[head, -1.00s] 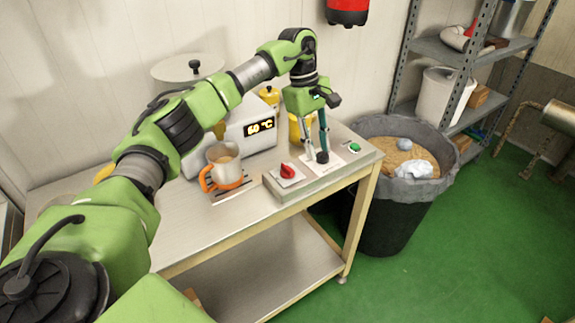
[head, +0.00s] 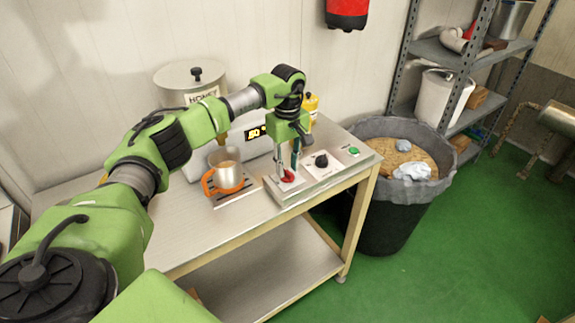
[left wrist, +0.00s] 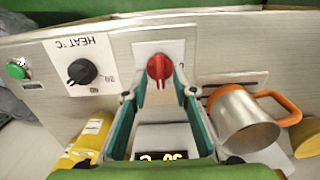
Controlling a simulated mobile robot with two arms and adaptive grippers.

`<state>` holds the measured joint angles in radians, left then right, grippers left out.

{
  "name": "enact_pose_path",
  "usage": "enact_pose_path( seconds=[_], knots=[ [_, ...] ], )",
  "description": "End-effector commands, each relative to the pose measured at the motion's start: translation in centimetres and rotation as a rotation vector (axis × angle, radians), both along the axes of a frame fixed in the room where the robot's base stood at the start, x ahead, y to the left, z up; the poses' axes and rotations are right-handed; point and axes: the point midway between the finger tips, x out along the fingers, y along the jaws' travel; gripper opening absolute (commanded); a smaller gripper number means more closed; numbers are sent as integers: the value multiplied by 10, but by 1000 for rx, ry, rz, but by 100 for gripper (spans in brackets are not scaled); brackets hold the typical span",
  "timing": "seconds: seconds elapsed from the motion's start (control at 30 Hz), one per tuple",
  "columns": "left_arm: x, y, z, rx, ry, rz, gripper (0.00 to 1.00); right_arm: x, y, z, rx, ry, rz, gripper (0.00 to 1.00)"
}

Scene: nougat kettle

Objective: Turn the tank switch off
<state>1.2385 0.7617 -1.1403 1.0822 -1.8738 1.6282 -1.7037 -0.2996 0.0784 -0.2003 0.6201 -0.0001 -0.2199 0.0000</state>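A red rotary switch (head: 287,177) sits on a white plate at the left end of the grey control box (head: 325,182). It also shows in the left wrist view (left wrist: 159,68), its ridge upright in that picture; its label is mostly hidden. My left gripper (head: 287,173) points down at the red switch. In the left wrist view its two fingers (left wrist: 159,95) are spread, one on each side of the switch, with a gap showing. I cannot tell how far above the plate the fingertips are. My right gripper is not in view.
On the same box are a black HEAT knob (head: 321,160) and a green button (head: 354,151). A steel mug with orange handle (head: 228,177) stands left of the box. A honey tank (head: 180,80) and a lit temperature display (head: 256,132) stand behind. A black bin (head: 385,225) is right.

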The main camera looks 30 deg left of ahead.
Motion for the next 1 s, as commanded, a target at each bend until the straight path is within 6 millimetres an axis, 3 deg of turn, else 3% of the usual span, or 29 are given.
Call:
enact_pose_path(
  seconds=[0.2, 0.47, 0.57, 0.6, 1.0],
  knots=[
    [0, 0, -15, 0, 0, 0, 26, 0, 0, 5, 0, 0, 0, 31],
    [0, 0, -17, 0, 0, 0, 26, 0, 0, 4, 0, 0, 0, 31],
    [0, 0, -16, 0, 0, 0, 2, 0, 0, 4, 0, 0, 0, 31],
    [0, 0, -16, 0, -1, 0, 0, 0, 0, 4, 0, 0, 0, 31],
    [0, 0, -17, 0, -1, 36, 0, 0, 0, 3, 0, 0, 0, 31]
  ],
)
